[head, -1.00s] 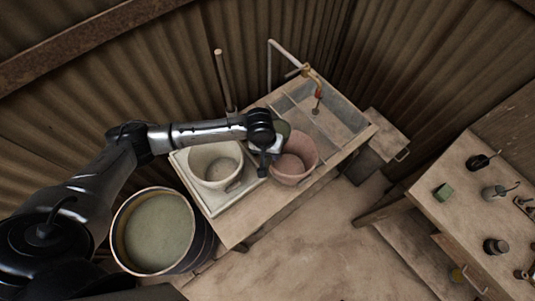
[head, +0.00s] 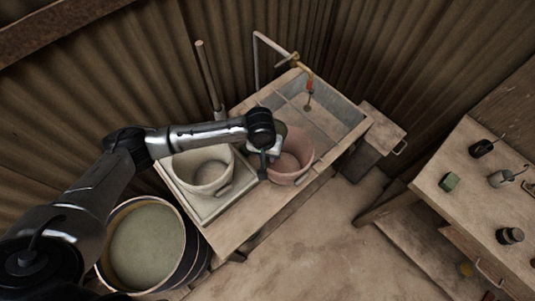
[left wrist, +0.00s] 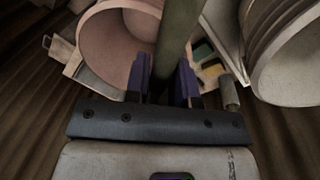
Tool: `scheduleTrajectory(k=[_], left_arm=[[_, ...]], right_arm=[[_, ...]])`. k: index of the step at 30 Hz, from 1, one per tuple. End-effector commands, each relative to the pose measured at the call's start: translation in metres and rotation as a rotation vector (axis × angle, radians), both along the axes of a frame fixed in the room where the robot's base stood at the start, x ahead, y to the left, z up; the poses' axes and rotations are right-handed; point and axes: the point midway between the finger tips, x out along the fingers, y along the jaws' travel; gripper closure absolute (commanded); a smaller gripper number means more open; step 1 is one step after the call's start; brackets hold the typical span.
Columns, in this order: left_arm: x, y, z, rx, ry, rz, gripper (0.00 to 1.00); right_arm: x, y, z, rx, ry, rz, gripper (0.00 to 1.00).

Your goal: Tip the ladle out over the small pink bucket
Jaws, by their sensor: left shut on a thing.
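The small pink bucket (head: 299,172) stands on the wooden bench beside a larger pale bucket. It also shows in the left wrist view (left wrist: 101,45). My left gripper (head: 268,152) is at the pink bucket's left rim, partly covering it. In the left wrist view my left gripper (left wrist: 163,78) is shut on the green handle of the ladle (left wrist: 179,28). The handle runs up past the pink bucket's opening. A dark green part of the ladle (head: 281,128) shows behind the gripper in the head view. The ladle's bowl and its contents cannot be made out. My right gripper is not in view.
The pale bucket (head: 203,184) stands in a tray left of the pink one. A large barrel of greenish liquid (head: 147,244) stands at lower left. A sink with a tap (head: 308,90) is behind. A worktable (head: 470,205) with small items is at right.

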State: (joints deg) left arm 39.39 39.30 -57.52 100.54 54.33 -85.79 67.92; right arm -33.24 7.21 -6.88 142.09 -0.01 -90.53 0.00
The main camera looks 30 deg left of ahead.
Motion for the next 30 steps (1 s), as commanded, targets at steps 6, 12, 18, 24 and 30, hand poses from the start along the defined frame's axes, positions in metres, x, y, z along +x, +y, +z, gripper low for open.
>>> scheduleTrajectory(k=[6,12,18,24,30], left_arm=[[0.001,-0.001,0.0,0.046,0.013,0.0,1.0],[0.001,-0.001,0.003,0.107,0.033,0.001,1.0],[0.001,-0.001,0.006,0.174,0.054,0.001,1.0],[0.001,-0.001,0.009,0.244,0.078,0.002,1.0],[0.001,-0.002,0.013,0.324,0.103,0.001,1.0]], right_arm=[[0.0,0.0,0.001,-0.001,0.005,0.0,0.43],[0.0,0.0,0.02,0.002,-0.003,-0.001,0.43],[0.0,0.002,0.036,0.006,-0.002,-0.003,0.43],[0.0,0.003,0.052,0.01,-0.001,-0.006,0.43],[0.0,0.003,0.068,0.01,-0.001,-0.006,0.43]])
